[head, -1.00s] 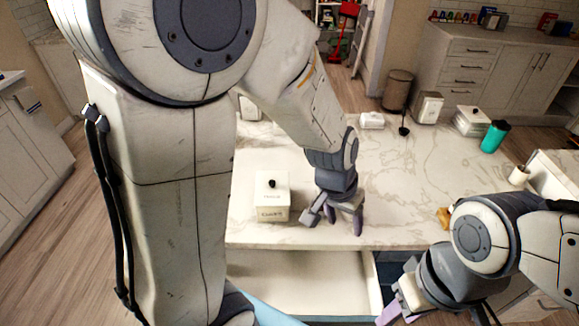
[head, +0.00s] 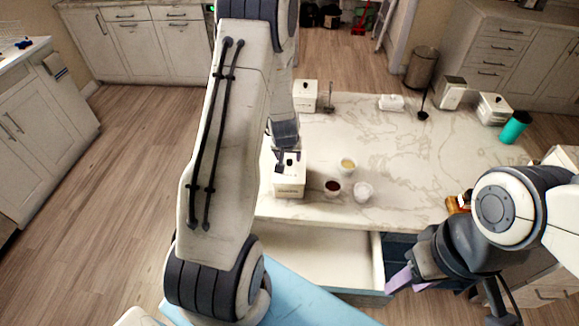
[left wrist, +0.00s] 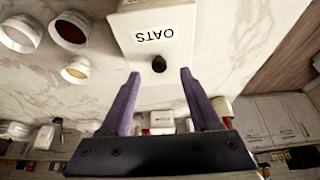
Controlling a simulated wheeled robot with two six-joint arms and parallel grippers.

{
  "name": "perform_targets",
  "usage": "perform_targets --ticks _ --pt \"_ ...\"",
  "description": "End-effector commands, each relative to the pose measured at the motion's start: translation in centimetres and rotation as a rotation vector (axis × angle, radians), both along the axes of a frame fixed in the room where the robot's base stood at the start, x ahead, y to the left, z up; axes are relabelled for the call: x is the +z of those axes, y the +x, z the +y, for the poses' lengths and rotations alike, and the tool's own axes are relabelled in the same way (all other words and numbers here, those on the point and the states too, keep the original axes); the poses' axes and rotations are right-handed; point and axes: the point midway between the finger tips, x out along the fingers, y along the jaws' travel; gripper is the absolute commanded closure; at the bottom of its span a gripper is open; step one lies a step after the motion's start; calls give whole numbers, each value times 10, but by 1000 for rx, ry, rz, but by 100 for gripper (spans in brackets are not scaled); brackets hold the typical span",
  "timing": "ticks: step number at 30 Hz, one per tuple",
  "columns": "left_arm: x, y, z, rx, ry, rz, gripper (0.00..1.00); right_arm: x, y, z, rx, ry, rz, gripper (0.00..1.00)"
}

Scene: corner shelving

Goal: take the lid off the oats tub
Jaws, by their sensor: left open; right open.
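The oats tub (head: 289,188) is a white box with a lid and a dark knob, standing near the front left of the marble counter. In the left wrist view, the tub (left wrist: 155,34) shows its OATS label upside down. The lid's dark knob (left wrist: 158,63) appears between my left fingertips. My left gripper (head: 286,161) is open over the tub, and its purple fingers (left wrist: 160,73) sit either side of the knob with gaps. The head view partly hides the lid behind this gripper. My right gripper (head: 415,282) is open and empty, low by the counter's front edge.
Three small cups stand right of the tub: yellow contents (head: 347,165), dark red (head: 332,188) and white (head: 363,191). An open drawer (head: 318,258) juts out below the counter. Another white canister (head: 305,95) stands behind. The counter's middle (head: 415,170) is clear.

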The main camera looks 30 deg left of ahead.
Motion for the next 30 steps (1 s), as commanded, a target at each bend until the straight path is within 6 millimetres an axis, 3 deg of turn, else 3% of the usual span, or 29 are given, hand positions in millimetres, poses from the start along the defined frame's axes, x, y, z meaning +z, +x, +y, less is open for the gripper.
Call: perform_targets --ticks 9,17,19,22,23,30 --pt "-35 17 7 1 -1 2 37 7 0 0 0 0 0 55" --pt "-37 18 8 0 0 0 37 7 0 0 0 0 0 55" --pt "-37 18 8 0 0 0 56 7 0 0 0 0 0 55" --pt "-37 18 8 0 0 0 94 7 0 0 0 0 0 55" --pt "-37 18 8 0 0 1 100 7 0 0 0 0 0 55" --pt "-37 18 8 0 0 0 100 7 0 0 0 0 0 55"
